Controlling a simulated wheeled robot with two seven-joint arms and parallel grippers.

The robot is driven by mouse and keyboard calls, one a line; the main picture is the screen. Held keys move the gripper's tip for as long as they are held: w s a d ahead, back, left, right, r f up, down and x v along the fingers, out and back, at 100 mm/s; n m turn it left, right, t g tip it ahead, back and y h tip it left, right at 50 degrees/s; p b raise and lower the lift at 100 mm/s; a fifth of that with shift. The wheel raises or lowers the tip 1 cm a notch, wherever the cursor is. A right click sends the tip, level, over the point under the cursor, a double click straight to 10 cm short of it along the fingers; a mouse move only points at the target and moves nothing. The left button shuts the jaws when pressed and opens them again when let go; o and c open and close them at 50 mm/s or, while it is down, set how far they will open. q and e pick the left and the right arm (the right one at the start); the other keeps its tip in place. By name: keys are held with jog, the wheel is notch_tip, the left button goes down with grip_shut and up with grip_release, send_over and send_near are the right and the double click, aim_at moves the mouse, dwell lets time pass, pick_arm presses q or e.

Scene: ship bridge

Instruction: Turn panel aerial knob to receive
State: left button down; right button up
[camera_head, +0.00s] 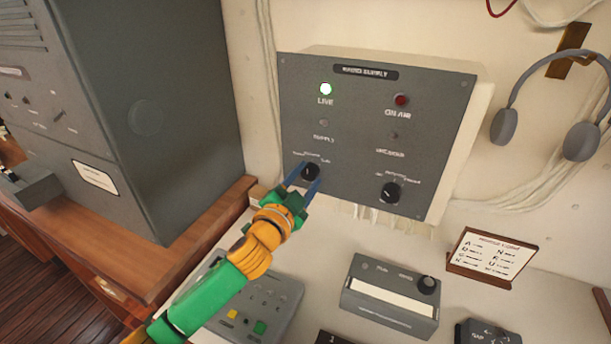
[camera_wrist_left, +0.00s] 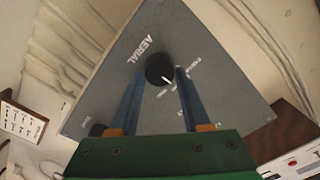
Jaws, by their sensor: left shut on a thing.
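The grey panel (camera_head: 355,140) is mounted on the wall, with a lit green lamp (camera_head: 326,89) over "LIVE" and a dark red lamp (camera_head: 401,100) over "ON AIR". The black aerial knob (camera_head: 310,172) is at its lower left. In the left wrist view the knob (camera_wrist_left: 160,69) sits beside the word "AERIAL", with a white pointer mark and small lettering partly hidden by a finger. My left gripper (camera_head: 303,179) has its blue fingers on both sides of the knob and is shut on it; the fingers also show in the wrist view (camera_wrist_left: 158,80). My right gripper is not in view.
A second black knob (camera_head: 391,192) is at the panel's lower right. Below are a grey box with a knob (camera_head: 392,296), a small sign (camera_head: 492,257) and a button unit (camera_head: 262,300). Headphones (camera_head: 545,105) hang at right. A large grey cabinet (camera_head: 145,110) stands at left.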

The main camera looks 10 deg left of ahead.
pick_arm(q)
jog(key=shift+r, duration=0.1)
dwell(0.4)
jog(key=c, duration=0.7)
grip_release()
jog(key=o, duration=0.3)
jog(key=shift+w, duration=0.1)
jog(key=shift+o, duration=0.2)
jog(key=shift+w, duration=0.1)
jog(key=s+a+b, duration=0.1)
jog(key=s, duration=0.6)
jog(key=shift+a+b, duration=0.2)
jog(key=shift+b, duration=0.15)
jog(key=shift+f, duration=0.2)
